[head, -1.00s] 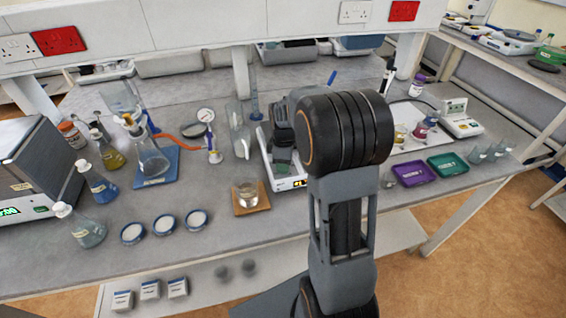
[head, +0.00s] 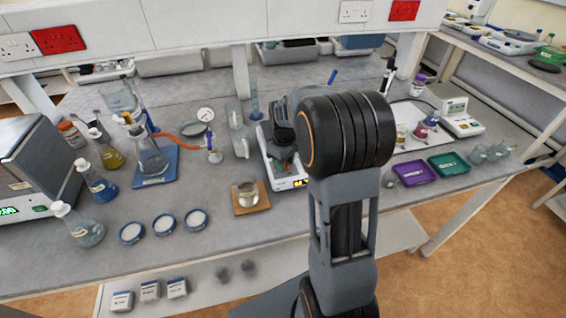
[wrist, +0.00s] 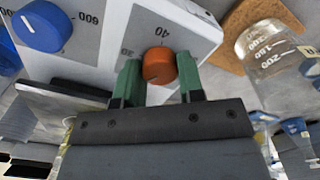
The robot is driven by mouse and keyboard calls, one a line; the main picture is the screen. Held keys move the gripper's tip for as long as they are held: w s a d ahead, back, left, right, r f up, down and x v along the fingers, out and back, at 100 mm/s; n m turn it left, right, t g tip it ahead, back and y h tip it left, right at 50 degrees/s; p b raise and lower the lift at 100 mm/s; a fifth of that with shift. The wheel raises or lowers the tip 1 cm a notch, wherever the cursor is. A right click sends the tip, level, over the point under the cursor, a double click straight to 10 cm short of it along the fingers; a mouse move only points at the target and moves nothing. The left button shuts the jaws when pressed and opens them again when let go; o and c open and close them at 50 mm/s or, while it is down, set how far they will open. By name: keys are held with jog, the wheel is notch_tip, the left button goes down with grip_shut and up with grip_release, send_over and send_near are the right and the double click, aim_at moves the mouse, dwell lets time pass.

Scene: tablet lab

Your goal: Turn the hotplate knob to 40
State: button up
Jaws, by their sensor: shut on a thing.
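I cannot clearly read where the orange knob's pointer stands. In the head view my wrist hides much of the hotplate and the knobs.
Purple (head: 413,173) and green (head: 447,164) trays lie to the right. The bench front has some clear room.

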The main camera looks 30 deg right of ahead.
jog(key=m, duration=1.1)
jog(key=shift+b, duration=0.35)
jog(key=m, duration=0.3)
jog(key=shift+m, duration=0.3)
jog(key=m, duration=0.5)
jog(key=shift+m, duration=0.3)
jog(key=m, duration=0.5)
jog(key=shift+r+m, duration=0.1)
jog(key=shift+m, duration=0.2)
jog(key=o, duration=0.9)
